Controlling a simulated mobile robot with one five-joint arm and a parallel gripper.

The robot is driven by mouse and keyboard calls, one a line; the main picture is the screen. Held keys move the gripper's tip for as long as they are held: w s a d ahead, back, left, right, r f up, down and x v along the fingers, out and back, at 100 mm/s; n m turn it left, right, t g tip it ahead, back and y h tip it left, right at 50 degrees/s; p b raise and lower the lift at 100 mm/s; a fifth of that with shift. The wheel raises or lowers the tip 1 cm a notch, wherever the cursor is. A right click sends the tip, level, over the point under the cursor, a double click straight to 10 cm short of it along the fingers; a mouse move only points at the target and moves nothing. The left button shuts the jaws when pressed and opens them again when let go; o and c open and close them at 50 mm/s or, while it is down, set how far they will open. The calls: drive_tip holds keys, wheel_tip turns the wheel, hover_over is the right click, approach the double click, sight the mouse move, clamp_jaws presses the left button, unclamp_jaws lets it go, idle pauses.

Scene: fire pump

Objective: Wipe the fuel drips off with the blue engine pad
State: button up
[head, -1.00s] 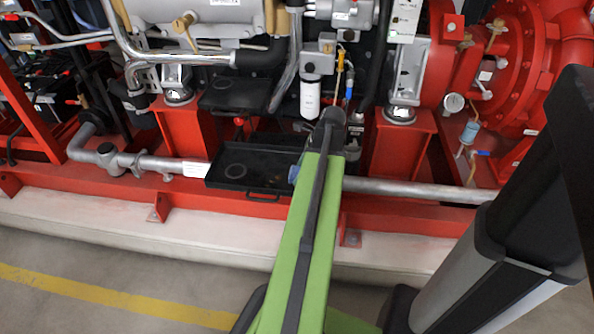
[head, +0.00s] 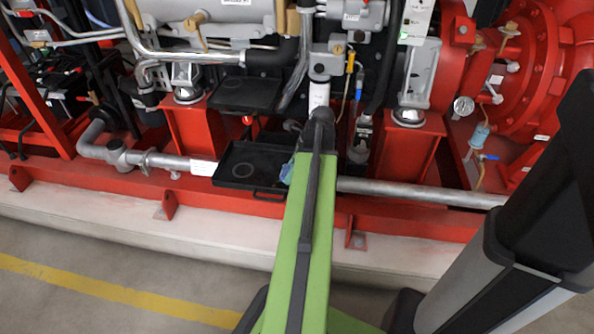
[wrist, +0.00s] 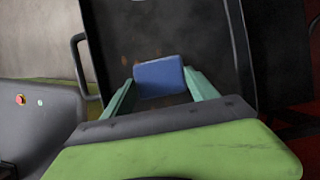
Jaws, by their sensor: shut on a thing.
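The blue engine pad (wrist: 160,77) is between the two pale green fingers of my gripper (wrist: 158,88) in the wrist view, and the gripper is shut on it. In the head view a bit of the blue pad (head: 287,173) shows at the left of my green arm, which hides the gripper. The pad is over the right part of a black drip tray (head: 232,180). The tray floor (wrist: 205,30) lies behind the pad in the wrist view. Faint brownish spots (wrist: 126,60), likely the fuel drips, show on it beside the pad. I cannot tell whether the pad touches the floor.
A second black tray (head: 245,93) is above and behind. A grey pipe (head: 420,190) runs along the red base frame (head: 130,192). A white filter (head: 319,95) hangs just beyond my arm. The floor in front, with a yellow line (head: 110,290), is clear.

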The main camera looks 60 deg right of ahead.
drive_tip(key=shift+w+a, duration=0.35)
drive_tip(key=shift+w, duration=0.55)
wheel_tip(320, 180, up, 6)
drive_tip(key=p, duration=0.6)
wheel_tip(320, 180, up, 3)
drive_tip(key=p, duration=0.3)
drive_tip(key=shift+f, duration=0.1)
